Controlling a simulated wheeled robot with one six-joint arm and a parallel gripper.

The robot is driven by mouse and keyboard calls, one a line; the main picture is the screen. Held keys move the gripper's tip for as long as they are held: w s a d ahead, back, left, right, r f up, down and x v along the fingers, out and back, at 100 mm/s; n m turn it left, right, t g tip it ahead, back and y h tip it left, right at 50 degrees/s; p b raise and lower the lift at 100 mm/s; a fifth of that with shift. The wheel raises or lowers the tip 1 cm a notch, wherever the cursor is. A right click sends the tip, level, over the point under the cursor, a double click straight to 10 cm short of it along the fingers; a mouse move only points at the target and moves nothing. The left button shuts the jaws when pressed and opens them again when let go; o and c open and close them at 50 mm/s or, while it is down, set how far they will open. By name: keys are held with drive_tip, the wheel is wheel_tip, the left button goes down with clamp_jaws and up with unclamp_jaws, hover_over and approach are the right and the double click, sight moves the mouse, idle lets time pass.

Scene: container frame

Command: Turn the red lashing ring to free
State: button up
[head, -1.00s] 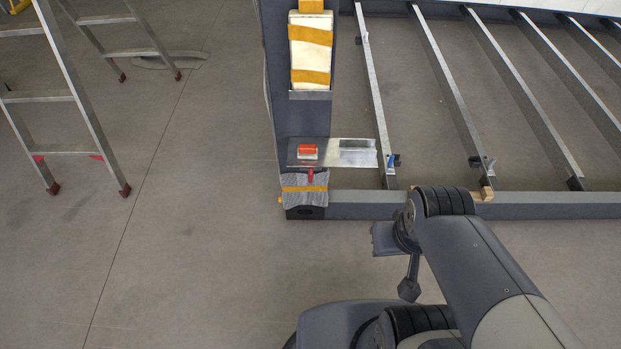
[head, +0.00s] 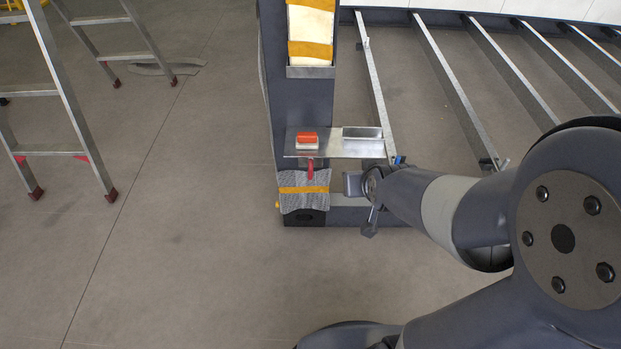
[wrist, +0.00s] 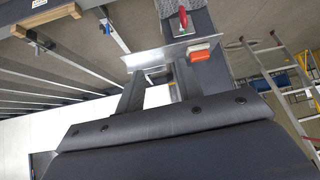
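The red lashing ring (head: 310,168) hangs at the front edge of a metal shelf on the corner post, above a grey cloth with a yellow band. In the wrist view the red ring (wrist: 184,19) shows near the top, beyond the shelf. My gripper (head: 352,184) is to the right of the ring in the head view, apart from it. In the wrist view my gripper's (wrist: 157,78) two dark fingers stand apart with nothing between them. How the ring is seated is too small to tell.
The metal shelf (head: 338,152) carries an orange-and-white block (head: 307,139) and a metal bracket (head: 362,133). The grey cloth (head: 304,201) wraps the post's foot. Metal rails run behind to the right. A stepladder (head: 62,100) stands left; floor between is clear.

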drive_tip(key=w+a+f+t+y+b, duration=0.1)
drive_tip(key=w+a+f+t+b, duration=0.3)
drive_tip(key=w+f+b, duration=0.85)
drive_tip(key=t+y+b, duration=0.1)
drive_tip(key=t+b, duration=0.4)
drive_tip(key=b, duration=0.5)
approach(311, 173)
drive_tip(key=shift+n, duration=0.3)
drive_tip(key=w+b, duration=0.1)
drive_tip(key=w, duration=0.2)
drive_tip(key=w+a, duration=0.1)
drive_tip(key=w, duration=0.3)
drive_tip(key=w+b, duration=0.1)
drive_tip(key=w, duration=0.2)
drive_tip(key=shift+w+a+b, duration=0.35)
drive_tip(key=shift+w+a, duration=0.05)
drive_tip(key=shift+c, duration=0.2)
clamp_jaws()
